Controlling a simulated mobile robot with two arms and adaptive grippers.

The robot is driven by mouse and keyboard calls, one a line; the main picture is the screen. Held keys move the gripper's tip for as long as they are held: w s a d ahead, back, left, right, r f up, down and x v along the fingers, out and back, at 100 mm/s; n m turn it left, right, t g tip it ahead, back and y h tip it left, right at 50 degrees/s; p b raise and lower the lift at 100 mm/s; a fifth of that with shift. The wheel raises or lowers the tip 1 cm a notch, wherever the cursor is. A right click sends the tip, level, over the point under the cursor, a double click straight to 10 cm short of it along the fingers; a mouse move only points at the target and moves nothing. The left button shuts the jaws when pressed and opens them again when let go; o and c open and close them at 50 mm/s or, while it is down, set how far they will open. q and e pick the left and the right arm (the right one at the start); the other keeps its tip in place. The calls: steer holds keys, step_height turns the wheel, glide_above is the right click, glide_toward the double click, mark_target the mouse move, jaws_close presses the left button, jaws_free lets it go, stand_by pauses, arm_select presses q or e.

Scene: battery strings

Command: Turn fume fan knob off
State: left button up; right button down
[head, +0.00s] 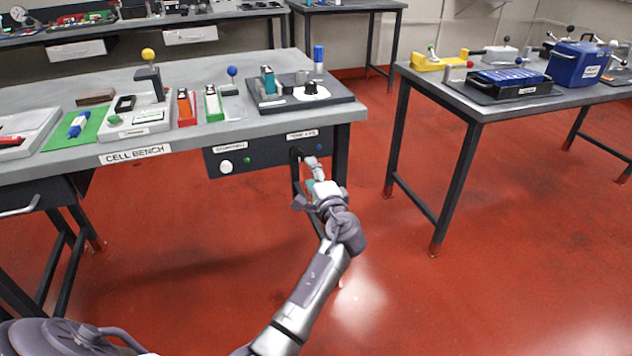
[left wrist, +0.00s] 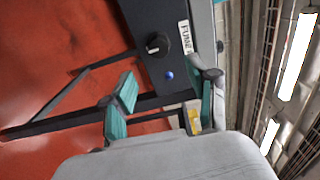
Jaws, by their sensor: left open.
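The fume fan knob shows in the left wrist view (left wrist: 157,44) as a round black knob with a white pointer mark, on a dark panel. Part of its white label (left wrist: 185,37) is readable as "FUME". In the head view the dark control panel (head: 268,155) hangs under the front edge of the bench, and the knob is hard to make out near its right end. My left gripper (head: 310,182) is at that right end, in front of the panel. In the left wrist view its teal-padded fingers (left wrist: 168,84) are spread and empty, with the knob ahead, apart from them. My right gripper is out of view.
A blue button (left wrist: 168,75) sits beside the knob. A white round control (head: 226,167) is at the panel's left. The cell bench (head: 200,137) carries trays and tools above. Another table (head: 480,105) stands to the right, with open red floor between.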

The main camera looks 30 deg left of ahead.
arm_select(q)
steer(key=shift+v, duration=1.75)
steer(key=shift+f, duration=0.1)
